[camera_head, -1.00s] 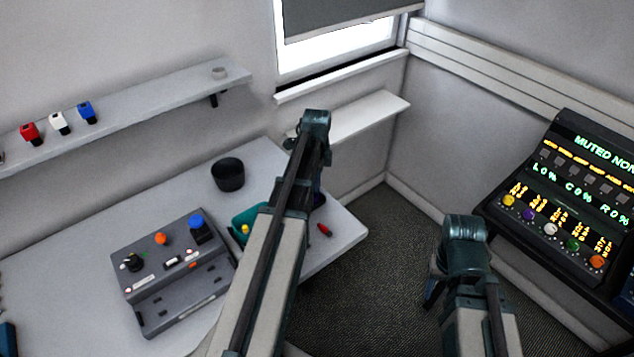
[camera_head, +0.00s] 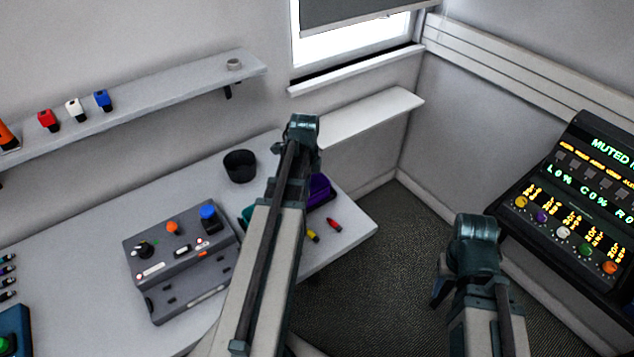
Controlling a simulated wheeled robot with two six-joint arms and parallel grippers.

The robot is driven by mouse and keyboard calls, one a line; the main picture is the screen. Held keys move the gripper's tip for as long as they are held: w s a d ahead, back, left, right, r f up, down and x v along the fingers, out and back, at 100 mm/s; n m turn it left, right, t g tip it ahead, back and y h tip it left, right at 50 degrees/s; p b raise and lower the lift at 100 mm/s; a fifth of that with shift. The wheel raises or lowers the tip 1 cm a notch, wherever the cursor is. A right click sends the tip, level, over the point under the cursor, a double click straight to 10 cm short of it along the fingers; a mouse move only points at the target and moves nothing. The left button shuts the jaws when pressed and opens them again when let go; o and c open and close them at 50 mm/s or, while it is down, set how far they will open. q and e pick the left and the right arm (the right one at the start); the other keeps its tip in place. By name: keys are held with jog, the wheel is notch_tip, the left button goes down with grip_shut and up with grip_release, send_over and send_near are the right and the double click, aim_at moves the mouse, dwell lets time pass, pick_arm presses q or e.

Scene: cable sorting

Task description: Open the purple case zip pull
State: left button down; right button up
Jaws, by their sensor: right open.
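The purple case (camera_head: 320,190) lies at the right end of the white table, partly hidden behind my left arm. Its zip pull cannot be made out. A teal case, mostly covered by the same arm, shows as a small edge (camera_head: 247,214) to the left of it. My left arm reaches over the table, and its gripper is hidden behind the arm. My right gripper (camera_head: 438,291) is open, partly hidden by its own arm, over the floor to the right of the table and apart from the case.
A red piece (camera_head: 334,225) and a yellow piece (camera_head: 312,237) lie near the table's right edge. A black cup (camera_head: 240,166) stands behind. A grey control box (camera_head: 180,258) is left of my arm. A lit console (camera_head: 580,200) stands at right.

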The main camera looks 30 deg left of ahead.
pick_arm(q)
jog(key=c, duration=0.8)
grip_release()
jog(key=shift+r, duration=0.1)
notch_tip(320, 180, up, 14)
jog(key=p, duration=1.3)
jog(key=shift+f+p, duration=0.2)
jog(key=shift+p, duration=0.2)
jog(key=shift+d, duration=0.1)
